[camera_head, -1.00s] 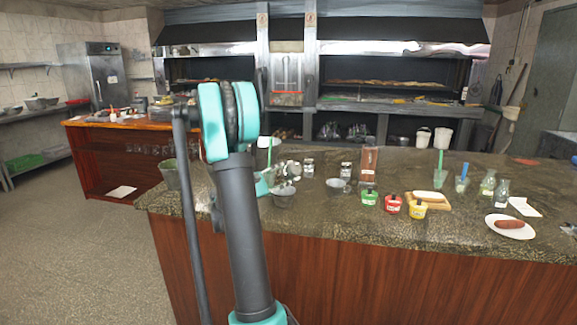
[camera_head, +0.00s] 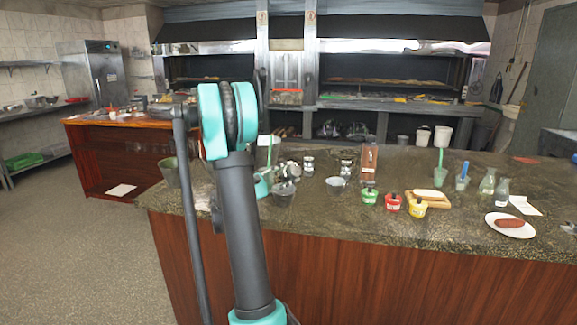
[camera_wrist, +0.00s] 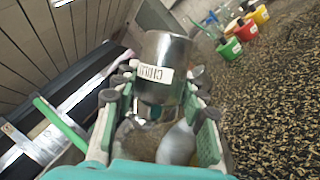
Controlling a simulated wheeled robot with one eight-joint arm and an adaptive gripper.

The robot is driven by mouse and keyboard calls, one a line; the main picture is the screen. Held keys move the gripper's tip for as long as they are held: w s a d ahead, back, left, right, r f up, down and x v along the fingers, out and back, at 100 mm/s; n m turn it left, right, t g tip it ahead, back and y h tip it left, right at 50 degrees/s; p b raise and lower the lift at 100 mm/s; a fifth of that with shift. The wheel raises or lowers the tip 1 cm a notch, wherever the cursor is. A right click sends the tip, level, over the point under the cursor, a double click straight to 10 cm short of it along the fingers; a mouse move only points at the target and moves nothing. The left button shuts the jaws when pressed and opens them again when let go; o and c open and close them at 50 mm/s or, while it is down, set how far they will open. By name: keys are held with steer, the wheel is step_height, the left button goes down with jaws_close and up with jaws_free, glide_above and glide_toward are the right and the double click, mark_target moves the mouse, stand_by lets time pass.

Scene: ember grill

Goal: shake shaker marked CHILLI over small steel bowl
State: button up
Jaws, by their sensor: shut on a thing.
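The label reads upside down in the wrist view, so the shaker looks tipped over. In the head view my gripper (camera_head: 283,178) is directly above a small dark grey bowl (camera_head: 281,199) near the left end of the counter. A second small bowl with a bright steel-like rim (camera_head: 336,186) stands to its right. I cannot tell which is the small steel bowl, or whether anything falls out. The arm hides part of the counter.
Two shakers (camera_head: 308,166) (camera_head: 346,169) stand behind the bowls, near a tall brown box (camera_head: 369,160). Green (camera_head: 369,196), red (camera_head: 391,204) and yellow (camera_head: 417,209) tubs sit right of them. The front counter strip is clear.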

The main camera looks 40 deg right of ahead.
steer(key=r, duration=0.4)
steer(key=shift+s+r, duration=0.1)
steer(key=shift+s, duration=0.1)
steer(key=shift+w, duration=0.15)
steer(key=shift+r, duration=0.1)
steer(key=shift+r, duration=2.85)
steer(key=m+y, duration=0.1)
steer(key=m, duration=0.2)
steer(key=shift+r, duration=0.2)
steer(key=m+y, duration=0.1)
steer(key=m, duration=0.3)
steer(key=shift+r, duration=0.1)
steer(key=shift+m, duration=0.3)
